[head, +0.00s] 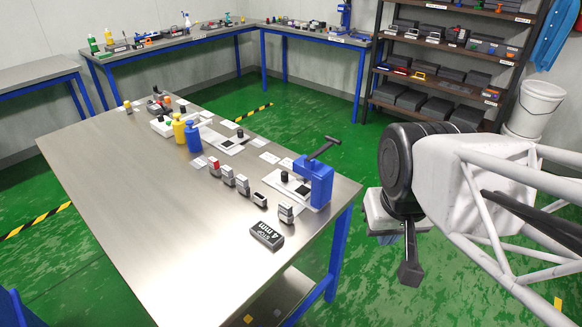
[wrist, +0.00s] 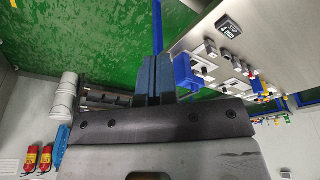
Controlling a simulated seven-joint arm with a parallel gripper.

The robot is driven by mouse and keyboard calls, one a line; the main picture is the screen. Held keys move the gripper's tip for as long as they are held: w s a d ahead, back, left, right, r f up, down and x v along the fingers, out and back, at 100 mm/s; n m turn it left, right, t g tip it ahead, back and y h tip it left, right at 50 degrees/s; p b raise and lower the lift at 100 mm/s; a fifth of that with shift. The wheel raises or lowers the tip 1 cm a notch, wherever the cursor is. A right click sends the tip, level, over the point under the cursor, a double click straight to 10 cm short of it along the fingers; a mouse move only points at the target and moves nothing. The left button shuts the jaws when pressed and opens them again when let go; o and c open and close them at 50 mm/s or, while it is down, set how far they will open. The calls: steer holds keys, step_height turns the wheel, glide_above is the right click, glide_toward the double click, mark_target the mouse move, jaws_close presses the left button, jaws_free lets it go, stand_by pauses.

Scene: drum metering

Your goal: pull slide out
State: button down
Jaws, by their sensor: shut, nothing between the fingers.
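My gripper (head: 410,272) is at the right in the head view, off the table's right end and apart from everything on it. In the wrist view its blue-grey fingers (wrist: 158,76) are together and hold nothing. A blue press-like device (head: 321,184) with a black lever (head: 324,148) stands at the table's near right edge on a white plate with a black knob (head: 284,177). A second white plate (head: 230,145) with a black knob lies farther back. I cannot tell which part is the slide. The blue device (wrist: 184,74) also shows beyond the fingers in the wrist view.
The steel table (head: 140,220) is bare on its left side. Several small grey blocks (head: 243,185) stand in a row. A dark "4 mm STOP" block (head: 267,236) lies near the front. A shelf rack (head: 440,75) is at back right.

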steer(key=c, duration=1.5)
jaws_free()
steer(key=o, duration=0.5)
steer(key=shift+w+r, duration=0.2)
steer(key=shift+w, duration=0.25)
steer(key=shift+o, duration=0.7)
steer(key=w+a+r, duration=0.2)
steer(key=w, duration=1.3)
steer(key=shift+w+a+g, duration=0.2)
steer(key=shift+w+g, duration=0.1)
steer(key=shift+w, duration=0.05)
steer(key=g, duration=0.2)
glide_above(284, 173)
steer(key=f, duration=2)
steer(key=shift+d+f, duration=0.2)
steer(key=shift+f, duration=0.2)
steer(key=shift+a+f, duration=0.1)
steer(key=shift+f, duration=0.4)
